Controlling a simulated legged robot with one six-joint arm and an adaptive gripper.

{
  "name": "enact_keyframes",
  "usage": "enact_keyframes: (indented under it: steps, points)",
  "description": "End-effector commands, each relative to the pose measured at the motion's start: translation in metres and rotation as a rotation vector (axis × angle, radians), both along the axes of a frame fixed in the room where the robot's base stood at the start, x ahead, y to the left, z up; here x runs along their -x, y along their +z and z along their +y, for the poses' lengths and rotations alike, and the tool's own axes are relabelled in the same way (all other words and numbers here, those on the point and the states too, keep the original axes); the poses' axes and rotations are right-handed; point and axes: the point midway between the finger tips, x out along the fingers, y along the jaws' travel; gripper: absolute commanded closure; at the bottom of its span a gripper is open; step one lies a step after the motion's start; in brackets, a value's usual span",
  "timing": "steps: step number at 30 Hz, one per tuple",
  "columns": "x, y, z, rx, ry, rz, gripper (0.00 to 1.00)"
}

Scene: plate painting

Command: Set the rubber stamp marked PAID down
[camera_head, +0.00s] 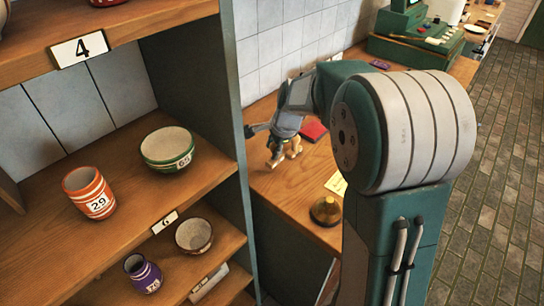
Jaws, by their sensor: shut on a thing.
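My gripper (280,141) is at the end of my arm, low over the wooden counter (287,188) behind the shelf unit. It is shut on a small tan, wooden-looking object, which I take to be the rubber stamp (275,158). The gripper hides much of it, and no PAID marking is readable. I cannot tell whether its base touches the counter. A red flat pad (313,130) lies on the counter just right of the gripper.
A brass bell (325,210) and a yellow note (336,184) are on the counter's near part. The shelf unit (231,100) at left holds a striped cup (89,192), bowls (167,147) and a purple vase (142,273). A green register (402,20) stands farther back.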

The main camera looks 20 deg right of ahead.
Motion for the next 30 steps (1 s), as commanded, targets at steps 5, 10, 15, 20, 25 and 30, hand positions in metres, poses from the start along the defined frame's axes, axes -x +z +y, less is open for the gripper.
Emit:
enact_keyframes:
  steps: [5, 10, 15, 20, 25, 30]
  points:
    - [-0.003, -0.027, 0.003, -0.002, -0.001, 0.005, 0.9]
    - [-0.003, -0.036, 0.002, 0.0, 0.0, 0.0, 0.9]
    - [-0.003, -0.036, 0.002, 0.0, 0.0, 0.001, 0.9]
    - [-0.003, -0.037, 0.002, 0.0, 0.0, 0.0, 0.25]
    - [-0.003, -0.037, 0.002, 0.0, 0.0, 0.001, 0.25]
    - [-0.003, -0.037, 0.002, 0.0, 0.0, 0.0, 0.25]
